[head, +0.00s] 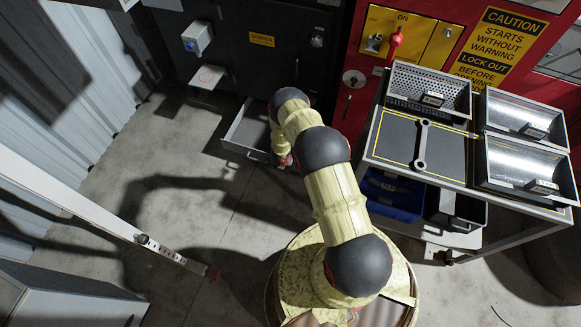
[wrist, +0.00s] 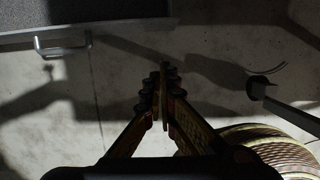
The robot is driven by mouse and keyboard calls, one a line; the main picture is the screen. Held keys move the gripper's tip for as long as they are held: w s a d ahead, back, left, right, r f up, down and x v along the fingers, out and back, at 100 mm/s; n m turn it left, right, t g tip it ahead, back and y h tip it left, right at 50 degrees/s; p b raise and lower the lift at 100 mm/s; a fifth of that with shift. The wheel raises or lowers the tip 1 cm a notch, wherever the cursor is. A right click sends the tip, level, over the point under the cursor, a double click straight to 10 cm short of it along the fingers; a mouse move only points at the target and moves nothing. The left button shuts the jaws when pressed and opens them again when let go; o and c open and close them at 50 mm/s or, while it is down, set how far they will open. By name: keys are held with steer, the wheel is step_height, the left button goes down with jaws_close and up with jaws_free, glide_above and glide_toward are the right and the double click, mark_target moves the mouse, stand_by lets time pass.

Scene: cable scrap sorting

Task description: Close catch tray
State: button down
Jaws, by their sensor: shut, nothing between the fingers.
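The catch tray (head: 236,138) is a shallow grey drawer that stands pulled out from the foot of the dark cabinet in the head view. My arm hides its right part. In the wrist view the tray's front edge (wrist: 130,27) crosses the upper left, with a bar handle (wrist: 62,50) on it. My gripper (wrist: 164,70) is shut and empty, with its fingertips together, to the right of the handle and apart from it in the picture. In the head view my gripper (head: 285,161) is partly hidden by my arm, near the tray's front right corner.
The dark cabinet (head: 262,65) stands behind the tray, with a small white shelf (head: 207,77) at its left. A sorting bench (head: 375,140) with bins stands to the right, beside a red machine panel. Concrete floor (head: 150,150) is clear left of the tray.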

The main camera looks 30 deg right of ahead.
steer(key=w+d+f+b, duration=0.3)
steer(key=d+f+b, duration=0.2)
steer(key=f+b, duration=0.2)
steer(key=shift+w+f, duration=0.35)
steer(key=shift+f, duration=0.45)
